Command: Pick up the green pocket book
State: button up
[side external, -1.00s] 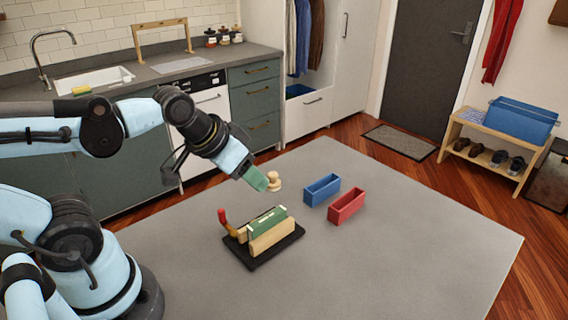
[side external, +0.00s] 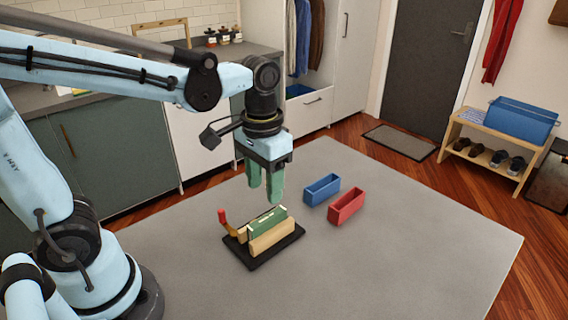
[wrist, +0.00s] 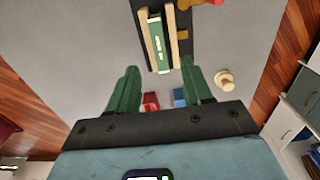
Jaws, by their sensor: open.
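The green pocket book (side external: 266,223) stands on edge in a wooden holder (side external: 272,238) on a black base (side external: 250,262). Light wooden boards flank it on both sides. In the wrist view the green book (wrist: 157,43) shows as a narrow strip between the boards, at the top middle. My gripper (side external: 264,192) has green fingers and points down above the holder, apart from the book. In the wrist view my gripper (wrist: 159,88) is open and empty, and the book lies beyond the fingertips.
A blue open bin (side external: 322,190) and a red open bin (side external: 347,207) stand right of the holder. A red-topped piece (side external: 223,217) stands at the holder's left end. A round wooden knob-like object (wrist: 224,80) shows in the wrist view. The table's right side is clear.

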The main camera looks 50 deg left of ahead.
aim_at(267, 217)
jog(key=shift+w+d+f, duration=0.1)
jog(key=shift+f, duration=4)
jog(key=shift+c, duration=0.3)
grip_shut()
